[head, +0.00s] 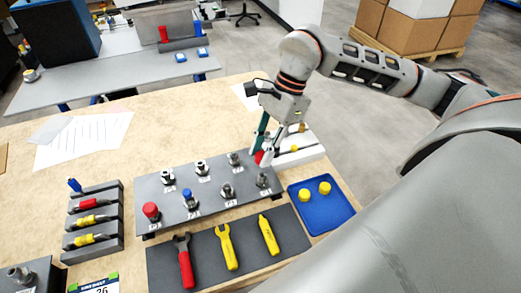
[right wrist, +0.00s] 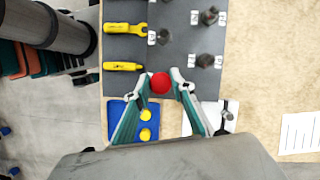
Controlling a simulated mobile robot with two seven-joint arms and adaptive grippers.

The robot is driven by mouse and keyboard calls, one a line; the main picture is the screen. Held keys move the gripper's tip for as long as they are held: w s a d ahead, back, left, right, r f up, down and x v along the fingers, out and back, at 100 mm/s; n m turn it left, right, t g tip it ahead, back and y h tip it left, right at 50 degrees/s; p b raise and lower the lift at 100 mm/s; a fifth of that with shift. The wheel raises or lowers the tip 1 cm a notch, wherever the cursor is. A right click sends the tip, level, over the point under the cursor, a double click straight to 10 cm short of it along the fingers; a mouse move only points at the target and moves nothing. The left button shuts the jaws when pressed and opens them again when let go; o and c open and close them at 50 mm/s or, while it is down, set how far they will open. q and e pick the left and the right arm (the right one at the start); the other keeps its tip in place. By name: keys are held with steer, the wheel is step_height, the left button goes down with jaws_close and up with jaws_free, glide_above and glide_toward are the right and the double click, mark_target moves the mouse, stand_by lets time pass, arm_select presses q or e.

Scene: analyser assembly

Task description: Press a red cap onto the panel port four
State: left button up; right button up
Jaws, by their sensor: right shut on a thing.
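My right gripper (head: 264,152) is shut on a red cap (head: 259,157) above the right end of the grey panel (head: 215,178). In the right wrist view the red cap (right wrist: 160,82) sits between the fingertips (right wrist: 165,86), apart from the panel ports. The panel has two rows of metal ports. In the front row, one port at the left wears another red cap (head: 151,210) and one beside it a blue cap (head: 187,194). A bare port (head: 263,180) stands at the front right and another (head: 233,158) at the back right. The port labels are too small to read surely. My left gripper is not in view.
A blue tray (head: 333,206) with two yellow caps (head: 304,195) lies right of the panel. A dark mat (head: 205,262) with a red wrench (head: 183,262) and yellow tools lies in front. A rack (head: 112,240) is at left.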

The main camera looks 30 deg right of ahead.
mark_target(260, 177)
steer(key=shift+s+f+b, duration=0.25)
steer(key=shift+f+b, duration=0.05)
steer(key=shift+f, duration=0.1)
steer(key=shift+f+b, duration=0.7)
steer(key=shift+f, duration=0.35)
steer(key=shift+f+b, duration=0.55)
steer(key=shift+f, duration=0.25)
steer(key=shift+w+f+b, duration=0.1)
steer(key=shift+f+b, duration=0.2)
steer(key=shift+f, duration=0.15)
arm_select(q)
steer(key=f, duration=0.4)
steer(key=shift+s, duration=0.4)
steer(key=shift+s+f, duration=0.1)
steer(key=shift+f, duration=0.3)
arm_select(e)
steer(key=shift+f, duration=0.15)
arm_select(q)
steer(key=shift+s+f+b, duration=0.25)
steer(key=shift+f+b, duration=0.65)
steer(key=shift+b, duration=0.05)
arm_select(e)
steer(key=shift+f+m, duration=0.3)
steer(key=shift+f, duration=0.8)
steer(key=o, duration=0.8)
